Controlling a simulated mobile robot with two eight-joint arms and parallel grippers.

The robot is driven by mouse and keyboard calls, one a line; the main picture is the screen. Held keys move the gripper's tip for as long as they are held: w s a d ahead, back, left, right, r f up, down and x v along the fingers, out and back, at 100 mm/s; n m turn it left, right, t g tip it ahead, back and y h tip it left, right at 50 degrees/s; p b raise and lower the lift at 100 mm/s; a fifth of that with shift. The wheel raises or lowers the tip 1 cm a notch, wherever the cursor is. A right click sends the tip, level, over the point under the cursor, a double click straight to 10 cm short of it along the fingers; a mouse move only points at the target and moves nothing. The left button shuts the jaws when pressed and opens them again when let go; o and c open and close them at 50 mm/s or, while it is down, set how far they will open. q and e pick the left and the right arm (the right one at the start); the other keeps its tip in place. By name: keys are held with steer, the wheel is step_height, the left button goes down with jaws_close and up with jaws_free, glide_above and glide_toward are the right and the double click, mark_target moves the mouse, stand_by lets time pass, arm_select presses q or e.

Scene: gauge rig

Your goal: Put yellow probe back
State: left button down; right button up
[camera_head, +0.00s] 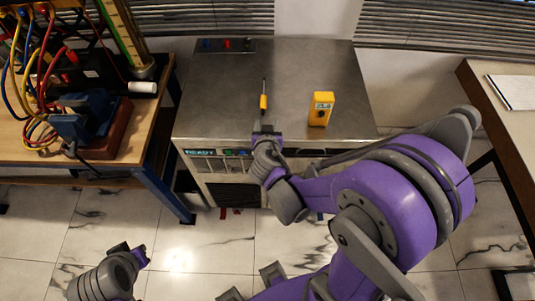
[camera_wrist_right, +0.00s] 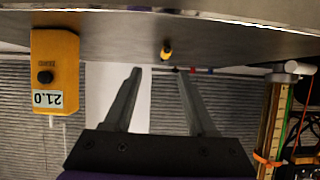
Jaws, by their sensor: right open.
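The yellow probe (camera_head: 263,102), a yellow handle with a thin dark tip, is on the grey metal bench top, its tip towards the back. In the right wrist view the probe (camera_wrist_right: 166,50) shows nearly end-on, beyond the fingers. A yellow meter (camera_head: 321,108) stands to its right; in the wrist view the meter (camera_wrist_right: 55,70) shows a dark knob and an upside-down display. My right gripper (camera_head: 266,130) is at the bench's front edge, open and empty, in front of the probe and apart from it; its fingers (camera_wrist_right: 158,72) show too. My left gripper (camera_head: 138,252) is low at the left, its jaws unclear.
The metal bench (camera_head: 215,85) has free room around the probe. A small panel (camera_head: 228,45) with coloured parts lies at its back left. A wooden table (camera_head: 150,110) with cables and a blue vise (camera_head: 80,118) is at left. Another table (camera_head: 500,90) is at right.

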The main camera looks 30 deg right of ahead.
steer(key=s+a+r+n+g+y, duration=0.1)
steer(key=s+a+n+g+y, duration=0.1)
steer(key=s, duration=0.6)
steer(key=s+a+r+n+g+y, duration=0.1)
steer(key=s+a+n+g+y, duration=0.2)
steer(key=s+a, duration=0.4)
steer(key=shift+s+a+n+y, duration=0.3)
steer(key=shift+s+n+y, duration=0.4)
steer(key=shift+s, duration=0.35)
stand_by(0.5)
